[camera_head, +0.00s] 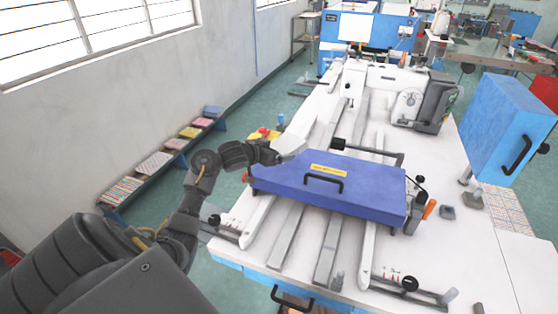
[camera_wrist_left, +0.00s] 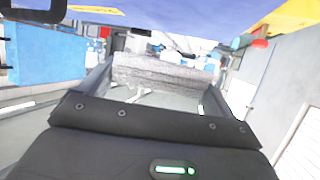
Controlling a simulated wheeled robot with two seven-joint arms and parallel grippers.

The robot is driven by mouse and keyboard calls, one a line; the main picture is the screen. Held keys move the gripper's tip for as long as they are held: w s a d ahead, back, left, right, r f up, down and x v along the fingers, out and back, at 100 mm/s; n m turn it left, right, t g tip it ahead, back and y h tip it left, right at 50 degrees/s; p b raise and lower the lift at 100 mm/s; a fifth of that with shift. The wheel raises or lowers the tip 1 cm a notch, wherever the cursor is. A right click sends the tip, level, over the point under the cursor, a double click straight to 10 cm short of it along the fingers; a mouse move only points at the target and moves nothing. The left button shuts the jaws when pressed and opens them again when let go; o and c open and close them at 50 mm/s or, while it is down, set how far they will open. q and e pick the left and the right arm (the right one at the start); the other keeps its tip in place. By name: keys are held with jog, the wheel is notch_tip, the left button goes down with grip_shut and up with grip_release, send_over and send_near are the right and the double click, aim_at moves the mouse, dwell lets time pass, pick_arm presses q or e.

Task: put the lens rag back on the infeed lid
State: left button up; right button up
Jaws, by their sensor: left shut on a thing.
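The infeed lid (camera_head: 330,187) is a broad blue-violet cover with a yellow label and a black handle, lying across the white machine bed. My left gripper (camera_head: 285,153) is at the lid's far left edge, low beside it. In the left wrist view, my left gripper (camera_wrist_left: 160,80) is shut on a grey, streaked cloth-like piece, which I take to be the lens rag (camera_wrist_left: 165,72). The lid's blue surface (camera_wrist_left: 190,14) fills the top of that view. In the head view, the fingertips are unclear and the rag cannot be told apart for certain. My right gripper is not in view.
A blue box with a black handle (camera_head: 505,125) stands at the right of the bed. An orange-handled tool (camera_head: 429,209) is by the lid's right corner. A grey motor unit (camera_head: 437,103) sits farther back. Low trays (camera_head: 155,165) line the wall at left.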

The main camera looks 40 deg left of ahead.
aim_at(279, 168)
pick_arm(q)
jog(key=shift+w+f, duration=0.6)
jog(key=shift+f, duration=0.1)
notch_tip(279, 168, down, 3)
jog(key=shift+w+r+p, duration=0.1)
jog(key=shift+p, duration=0.5)
jog(key=shift+f, duration=0.25)
jog(key=shift+f, duration=0.6)
jog(key=o, duration=0.8)
jog(key=shift+r, duration=0.25)
jog(key=v, duration=1.2)
jog(key=shift+r+b, duration=0.3)
jog(key=shift+r, duration=0.05)
